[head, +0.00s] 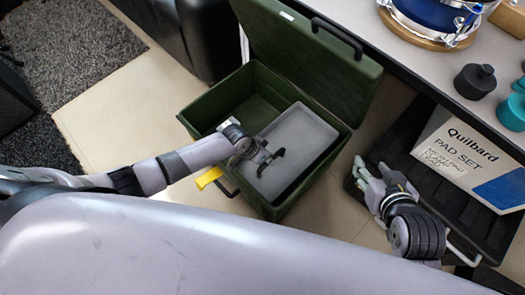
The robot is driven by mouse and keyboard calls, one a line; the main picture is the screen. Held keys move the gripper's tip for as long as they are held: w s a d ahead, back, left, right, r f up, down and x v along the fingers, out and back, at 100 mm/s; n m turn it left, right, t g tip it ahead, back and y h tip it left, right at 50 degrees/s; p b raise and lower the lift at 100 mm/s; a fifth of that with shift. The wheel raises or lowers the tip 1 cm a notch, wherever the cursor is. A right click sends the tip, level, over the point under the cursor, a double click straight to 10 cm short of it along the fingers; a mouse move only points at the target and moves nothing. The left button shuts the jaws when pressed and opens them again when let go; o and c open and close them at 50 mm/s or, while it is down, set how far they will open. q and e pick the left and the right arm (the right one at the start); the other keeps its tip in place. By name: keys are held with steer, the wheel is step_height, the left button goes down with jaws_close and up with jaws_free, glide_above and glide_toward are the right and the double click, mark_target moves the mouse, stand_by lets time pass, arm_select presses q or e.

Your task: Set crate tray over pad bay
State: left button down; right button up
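The green crate (196,112) stands open on the floor with its lid (308,62) tilted back. The grey tray (312,121) sits in the right part of the crate, its rim close to the right wall. The crate's left part (243,92) shows bare green inside; I cannot tell whether pads lie under the tray. My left gripper (272,164) is over the tray with its dark fingers spread and nothing between them; contact with the tray is unclear. My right gripper (367,172) is open and empty, right of the crate, above the edge of a black case.
The black case (447,205) lies at right with a "Quilbard Pad Set" box (468,160) on it. A table (418,57) at upper right holds a drum (433,18) and dark and teal pieces. A yellow tag (209,178) is at the crate's front. A grey rug (75,45) lies upper left.

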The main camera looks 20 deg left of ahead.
arm_select(q)
steer(key=shift+s+d+p, duration=0.3)
steer(key=shift+s+d, duration=0.1)
steer(key=shift+d, duration=0.25)
arm_select(e)
steer(key=shift+s+d+f+g+h, duration=0.1)
steer(key=shift+s+d+f+g, duration=0.1)
steer(key=shift+s+f+g, duration=0.3)
steer(key=shift+s+d+f+g+h, duration=0.1)
steer(key=shift+s+d+f+g, duration=0.15)
steer(key=shift+s, duration=0.45)
steer(key=shift+s+d+f+g+h, duration=0.15)
steer(key=shift+s+f+g, duration=0.25)
steer(key=shift+s, duration=0.2)
arm_select(q)
steer(key=c, duration=1.6)
jaws_free()
steer(key=shift+o, duration=0.2)
steer(key=v, duration=1.2)
